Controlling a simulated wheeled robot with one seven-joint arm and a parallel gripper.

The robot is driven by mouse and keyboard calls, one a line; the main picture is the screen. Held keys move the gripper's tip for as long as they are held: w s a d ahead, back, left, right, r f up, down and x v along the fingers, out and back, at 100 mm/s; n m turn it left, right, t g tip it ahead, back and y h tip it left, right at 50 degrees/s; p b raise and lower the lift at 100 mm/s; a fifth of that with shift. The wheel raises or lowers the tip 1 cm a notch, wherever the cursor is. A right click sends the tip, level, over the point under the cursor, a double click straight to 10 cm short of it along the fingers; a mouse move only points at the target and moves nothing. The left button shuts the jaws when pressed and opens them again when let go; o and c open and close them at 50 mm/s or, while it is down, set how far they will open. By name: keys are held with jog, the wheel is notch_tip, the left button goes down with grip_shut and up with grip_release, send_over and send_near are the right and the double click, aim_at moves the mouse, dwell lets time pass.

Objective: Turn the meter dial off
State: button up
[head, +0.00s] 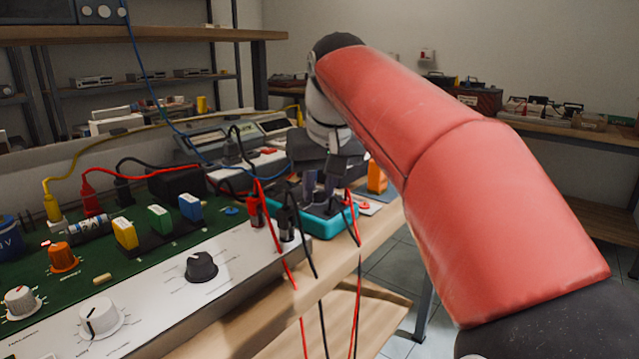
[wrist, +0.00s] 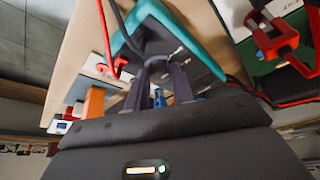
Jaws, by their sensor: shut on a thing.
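The meter (head: 318,226) has a teal case and a dark face and lies flat on the bench, right of the green panel. In the wrist view its teal edge (wrist: 205,45) crosses the top. My gripper (head: 320,203) points down onto the meter's face from above.
Red and black leads (head: 357,270) hang over the bench front beside the meter. An orange block (head: 377,177) stands just behind it. The green panel with knobs (head: 201,267) and plugs fills the left. Bench instruments (head: 205,146) stand behind.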

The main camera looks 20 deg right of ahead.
jog(key=shift+a, duration=0.1)
jog(key=o, duration=1)
jog(key=p+v, duration=0.2)
jog(key=v, duration=0.5)
jog(key=shift+r, duration=0.35)
jog(key=shift+s, duration=0.15)
